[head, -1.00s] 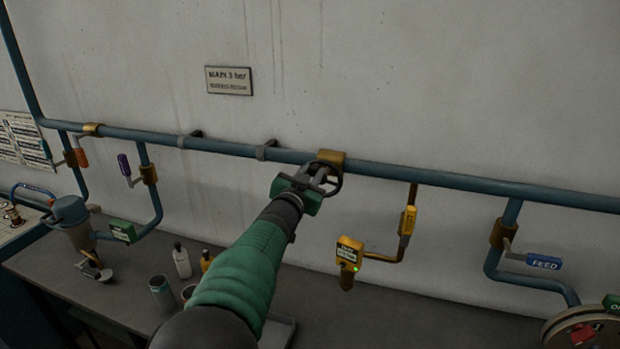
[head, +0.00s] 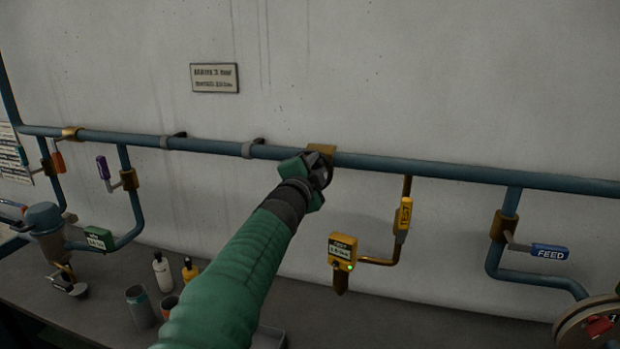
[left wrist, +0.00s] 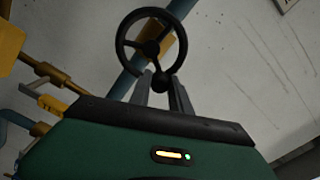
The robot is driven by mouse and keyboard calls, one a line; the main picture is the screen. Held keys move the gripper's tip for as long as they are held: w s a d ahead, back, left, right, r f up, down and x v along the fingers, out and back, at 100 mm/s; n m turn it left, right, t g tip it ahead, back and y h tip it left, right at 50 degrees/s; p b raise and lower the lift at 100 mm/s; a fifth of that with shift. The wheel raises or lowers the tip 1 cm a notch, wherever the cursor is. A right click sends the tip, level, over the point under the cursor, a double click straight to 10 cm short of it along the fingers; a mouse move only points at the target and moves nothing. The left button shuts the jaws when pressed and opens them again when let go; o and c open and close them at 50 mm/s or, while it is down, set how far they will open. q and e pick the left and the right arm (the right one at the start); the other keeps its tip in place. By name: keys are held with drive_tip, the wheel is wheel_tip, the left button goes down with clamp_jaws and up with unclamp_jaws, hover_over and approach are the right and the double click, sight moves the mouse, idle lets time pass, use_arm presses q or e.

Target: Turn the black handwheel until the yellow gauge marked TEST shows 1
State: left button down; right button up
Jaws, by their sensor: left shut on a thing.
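The black handwheel (left wrist: 152,47) is on the blue pipe and shows whole in the left wrist view, with three spokes. In the head view it is mostly hidden behind my left gripper (head: 318,174). In the left wrist view my left gripper (left wrist: 162,88) is shut on the near part of the wheel's rim. The yellow gauge marked TEST (head: 342,250) hangs below the pipe, right of my gripper, with a green light; its reading is too small to tell. A yellow TEST handle (head: 403,216) is on the branch above it. My right gripper is not in view.
A blue FEED handle (head: 550,252) is at the right, near a reel (head: 590,325). A green gauge (head: 100,239) and purple handle (head: 103,168) are at the left. Bottles (head: 162,270) and cups stand on the grey bench below. The wall above the pipe is clear apart from a sign (head: 214,77).

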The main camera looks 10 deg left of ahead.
use_arm(q)
drive_tip(key=shift+d+f+m+b, duration=0.4)
drive_tip(key=shift+m+b, duration=0.35)
drive_tip(key=shift+m, duration=0.3)
drive_tip(key=shift+d+f+m+b, duration=0.35)
drive_tip(key=shift+m+b, duration=0.4)
drive_tip(key=shift+m, duration=0.3)
drive_tip(key=c, duration=1.2)
unclamp_jaws()
